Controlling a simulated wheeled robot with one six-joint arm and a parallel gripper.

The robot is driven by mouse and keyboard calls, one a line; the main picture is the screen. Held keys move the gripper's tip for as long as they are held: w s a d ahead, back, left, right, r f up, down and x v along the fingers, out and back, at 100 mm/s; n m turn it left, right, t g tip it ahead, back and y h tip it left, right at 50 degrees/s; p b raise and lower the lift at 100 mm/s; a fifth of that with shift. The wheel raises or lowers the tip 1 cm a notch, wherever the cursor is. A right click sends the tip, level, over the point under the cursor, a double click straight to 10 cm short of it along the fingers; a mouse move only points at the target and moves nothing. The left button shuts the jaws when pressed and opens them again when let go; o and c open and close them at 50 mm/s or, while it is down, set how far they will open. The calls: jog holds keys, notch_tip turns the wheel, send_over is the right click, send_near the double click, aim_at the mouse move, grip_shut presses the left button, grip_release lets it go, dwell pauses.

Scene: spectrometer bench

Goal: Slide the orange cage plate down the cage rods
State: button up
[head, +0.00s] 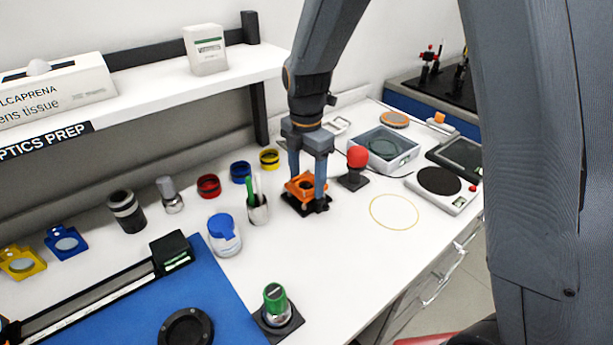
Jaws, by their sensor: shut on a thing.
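The orange cage plate (295,190) is a square plate with a dark round opening, seen near the middle of the bench. My gripper (307,182) points down and is shut on the plate, with one finger at its far left side and one at its right. A black base (319,208) shows just below the plate. The cage rods are too small or hidden by the plate and fingers to make out. I cannot tell how far the plate is above the base.
A red-knobbed black stand (355,170) stands close right. A blue-lidded jar (223,236) and coloured rings (208,186) are further left.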

jog(key=shift+r, duration=0.1)
notch_tip(320, 180, up, 3)
jog(key=p, duration=0.2)
jog(key=shift+r+p, duration=0.2)
jog(key=shift+p, duration=0.2)
jog(key=shift+f+b, duration=0.65)
jog(key=shift+f, duration=1)
dwell(0.9)
jog(key=shift+f, duration=0.15)
notch_tip(320, 180, up, 4)
jog(key=p, duration=0.2)
jog(key=shift+f+p, duration=0.15)
jog(key=shift+p, duration=0.2)
dwell(0.5)
